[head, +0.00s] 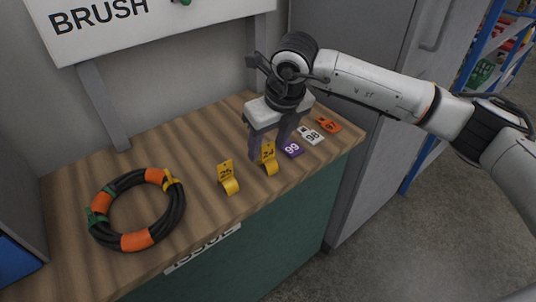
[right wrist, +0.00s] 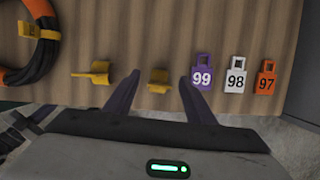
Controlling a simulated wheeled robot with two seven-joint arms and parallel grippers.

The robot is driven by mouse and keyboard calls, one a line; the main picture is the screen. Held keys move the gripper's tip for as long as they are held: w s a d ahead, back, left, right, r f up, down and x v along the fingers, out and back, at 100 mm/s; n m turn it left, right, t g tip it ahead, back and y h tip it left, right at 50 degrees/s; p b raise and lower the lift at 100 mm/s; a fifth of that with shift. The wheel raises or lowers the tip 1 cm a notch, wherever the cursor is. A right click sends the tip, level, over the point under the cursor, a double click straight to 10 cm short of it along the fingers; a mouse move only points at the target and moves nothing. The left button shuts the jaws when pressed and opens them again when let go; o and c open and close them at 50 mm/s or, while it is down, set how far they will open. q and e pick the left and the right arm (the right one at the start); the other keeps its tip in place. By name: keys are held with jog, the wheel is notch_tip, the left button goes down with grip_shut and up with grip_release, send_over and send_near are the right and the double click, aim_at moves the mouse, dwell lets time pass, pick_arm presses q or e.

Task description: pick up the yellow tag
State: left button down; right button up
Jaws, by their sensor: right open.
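Two yellow tags stand on the wooden counter. One yellow tag (head: 229,180) stands alone nearer the hose; it also shows in the right wrist view (right wrist: 95,73). The other yellow tag (head: 269,160), which reads 24, is under my right gripper (head: 267,148). In the right wrist view my right gripper (right wrist: 159,77) is open, pointing down, with this yellow tag (right wrist: 158,84) showing between its fingers. I cannot tell whether the fingers touch it. My left gripper is not in view.
A purple tag 99 (head: 291,149) lies just right of the gripper, then a white tag 98 (head: 311,135) and an orange tag 97 (head: 328,124). A coiled black hose (head: 177,213) with orange bands lies at left. The counter (head: 205,232) is clear between hose and tags.

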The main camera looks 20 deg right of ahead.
jog(key=c, duration=1.1)
notch_tip(320, 180, up, 10)
jog(key=shift+b, duration=0.55)
jog(key=shift+o, duration=0.6)
jog(key=shift+c, duration=0.9)
